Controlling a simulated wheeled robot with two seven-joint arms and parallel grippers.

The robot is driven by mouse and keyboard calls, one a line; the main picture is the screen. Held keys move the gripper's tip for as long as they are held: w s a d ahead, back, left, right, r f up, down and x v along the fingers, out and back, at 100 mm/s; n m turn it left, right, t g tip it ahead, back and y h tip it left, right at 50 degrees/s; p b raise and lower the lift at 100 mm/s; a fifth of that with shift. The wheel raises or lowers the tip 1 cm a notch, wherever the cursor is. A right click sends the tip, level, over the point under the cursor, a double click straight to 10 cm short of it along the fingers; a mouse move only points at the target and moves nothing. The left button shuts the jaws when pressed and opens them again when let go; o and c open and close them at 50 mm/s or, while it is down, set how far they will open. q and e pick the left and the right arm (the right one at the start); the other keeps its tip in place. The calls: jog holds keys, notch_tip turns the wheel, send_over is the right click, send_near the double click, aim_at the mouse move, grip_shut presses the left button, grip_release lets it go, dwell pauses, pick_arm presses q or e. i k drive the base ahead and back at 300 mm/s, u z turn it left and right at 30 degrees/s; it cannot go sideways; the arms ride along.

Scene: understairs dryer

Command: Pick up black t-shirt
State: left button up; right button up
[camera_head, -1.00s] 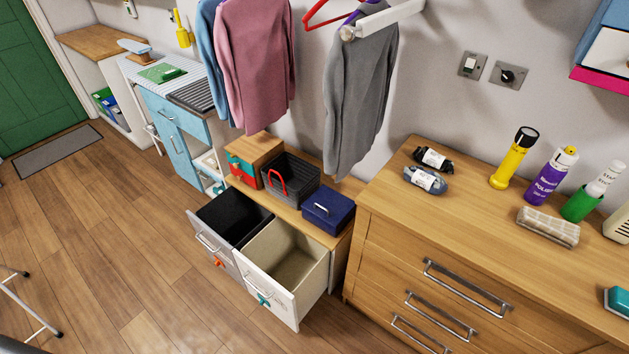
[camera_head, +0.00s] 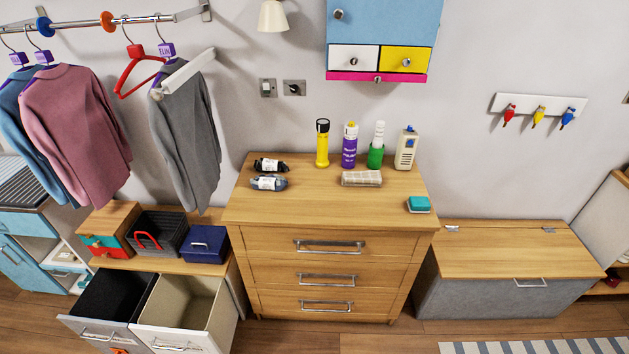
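I see no clearly recognisable black t-shirt. A small black bundle (camera_head: 271,165) with a white band lies on the left of the wooden dresser top (camera_head: 300,215); I cannot tell whether it is a folded shirt. A dark grey-blue bundle (camera_head: 269,183) with a white band lies just in front of it. Blue (camera_head: 40,115), pink (camera_head: 78,125) and grey (camera_head: 188,145) long-sleeved tops hang on the rail at the left. Neither of my grippers is in view.
Two bins, one black inside (camera_head: 112,297) and one cream (camera_head: 185,303), stand pulled out at the lower left. A flashlight (camera_head: 322,145), bottles, a beige folded cloth (camera_head: 361,179) and a teal block (camera_head: 419,204) are on the dresser. A low chest (camera_head: 510,250) stands to the right.

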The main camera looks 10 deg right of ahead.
aim_at(271, 165)
jog(key=z, duration=0.35)
jog(key=k, duration=0.75)
jog(key=z, duration=1.1)
jog(key=i, duration=1.7)
jog(key=u, duration=0.35)
